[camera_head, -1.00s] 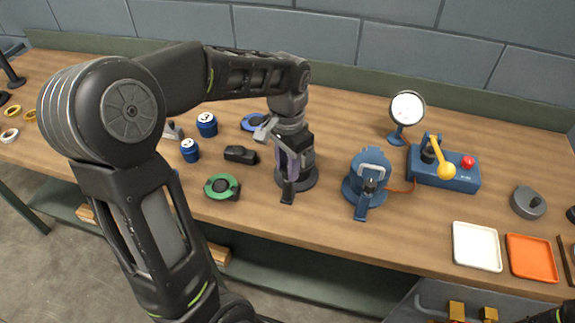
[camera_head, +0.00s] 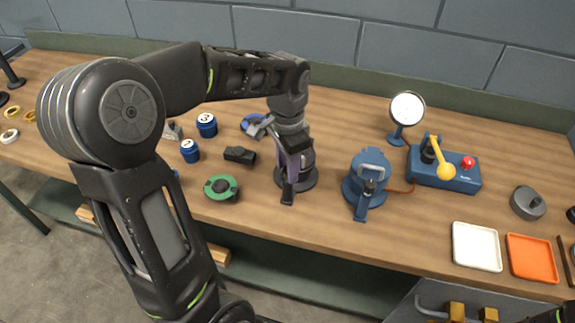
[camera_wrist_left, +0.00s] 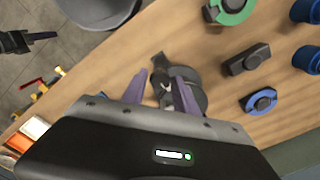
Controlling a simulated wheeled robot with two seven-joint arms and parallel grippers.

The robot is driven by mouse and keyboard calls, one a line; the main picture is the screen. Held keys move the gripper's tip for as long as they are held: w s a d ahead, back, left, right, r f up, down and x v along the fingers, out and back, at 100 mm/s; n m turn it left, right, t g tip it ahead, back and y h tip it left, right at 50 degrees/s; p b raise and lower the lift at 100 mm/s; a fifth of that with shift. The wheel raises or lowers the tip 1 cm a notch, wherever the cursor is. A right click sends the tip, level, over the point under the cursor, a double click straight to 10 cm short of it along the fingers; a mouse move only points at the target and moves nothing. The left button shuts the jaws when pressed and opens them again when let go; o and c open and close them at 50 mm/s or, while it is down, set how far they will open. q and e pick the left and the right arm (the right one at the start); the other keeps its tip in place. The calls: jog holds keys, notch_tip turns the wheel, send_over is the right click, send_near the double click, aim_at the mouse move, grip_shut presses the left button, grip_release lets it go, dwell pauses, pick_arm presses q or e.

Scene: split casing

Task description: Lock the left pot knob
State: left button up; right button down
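The left pot (camera_head: 297,180) is dark grey and stands near the front edge of the bench, with a handle pointing to the front. It also shows in the left wrist view (camera_wrist_left: 190,99). My left gripper (camera_head: 292,166) is over it, pointing down. In the left wrist view its two purple fingers (camera_wrist_left: 160,78) are apart, with part of the pot top between them. Contact with the knob cannot be made out, and the gripper hides much of the pot top. My right gripper (camera_wrist_left: 30,38) appears at the upper left of the left wrist view; its finger opening is unclear.
A blue pot (camera_head: 364,183) stands to the right, then a dial gauge (camera_head: 406,108) and a blue box (camera_head: 446,172) with a yellow lever. A green-ringed part (camera_head: 221,187), a black block (camera_head: 240,155) and blue cans (camera_head: 207,125) lie left. White (camera_head: 476,247) and orange trays (camera_head: 532,258) are at right.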

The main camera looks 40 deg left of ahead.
pick_arm(q)
jog(key=shift+o, duration=1.2)
notch_tip(320, 180, up, 8)
jog(key=shift+f+b, duration=0.1)
jog(key=shift+b, duration=0.3)
